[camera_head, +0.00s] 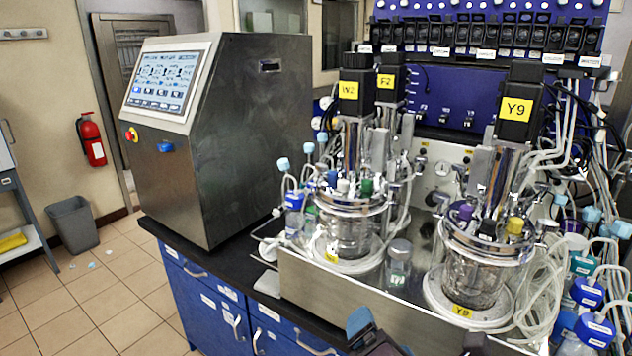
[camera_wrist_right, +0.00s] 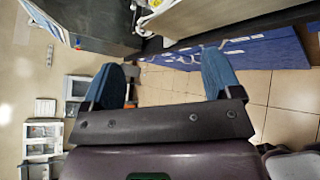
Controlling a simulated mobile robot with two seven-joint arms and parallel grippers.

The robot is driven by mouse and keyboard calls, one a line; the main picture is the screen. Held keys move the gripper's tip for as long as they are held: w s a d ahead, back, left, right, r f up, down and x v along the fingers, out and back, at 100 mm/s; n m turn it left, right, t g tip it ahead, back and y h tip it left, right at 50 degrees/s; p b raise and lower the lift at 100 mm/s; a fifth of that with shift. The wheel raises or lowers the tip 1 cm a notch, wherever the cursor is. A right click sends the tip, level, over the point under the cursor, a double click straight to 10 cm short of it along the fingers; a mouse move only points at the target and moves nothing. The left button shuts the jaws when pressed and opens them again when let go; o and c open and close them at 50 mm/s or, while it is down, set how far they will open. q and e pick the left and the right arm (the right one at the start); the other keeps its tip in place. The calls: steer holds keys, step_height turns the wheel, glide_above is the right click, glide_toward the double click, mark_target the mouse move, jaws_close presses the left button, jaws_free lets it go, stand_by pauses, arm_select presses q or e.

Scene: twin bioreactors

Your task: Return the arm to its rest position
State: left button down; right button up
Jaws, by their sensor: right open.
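My right gripper (camera_wrist_right: 164,72) is open and empty in the right wrist view. Its two blue fingers stand wide apart, with floor tiles and blue cabinet fronts behind them. In the head view, a blue fingertip (camera_head: 359,321) and dark parts of my arm show at the bottom edge, in front of the bench. The rest of the arm is out of the picture. My left gripper is not in view.
Two glass bioreactor vessels, left (camera_head: 350,228) and right (camera_head: 475,275), stand on a steel base (camera_head: 320,290) with tubing. A small jar (camera_head: 398,265) sits between them. A control console (camera_head: 225,140) is left. Capped bottles (camera_head: 590,330) crowd the right. Floor at left is largely clear.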

steer(key=w+d+f+m+y+b, duration=0.1)
steer(key=w+d+f+m+y, duration=0.15)
steer(key=f+m, duration=0.55)
steer(key=w+d+f+m+y, duration=0.1)
steer(key=w+d+f+m, duration=0.15)
steer(key=f+m, duration=0.55)
steer(key=s+d+f+m+g+h+b, duration=0.2)
steer(key=s+d+f+m+g+h, duration=0.1)
steer(key=s+d+f+m, duration=0.6)
steer(key=s+d+f+h, duration=0.1)
steer(key=s+d+f, duration=0.3)
steer(key=f, duration=0.4)
steer(key=shift+s+d+m, duration=0.4)
steer(key=shift+d, duration=0.05)
steer(key=shift+f, duration=0.1)
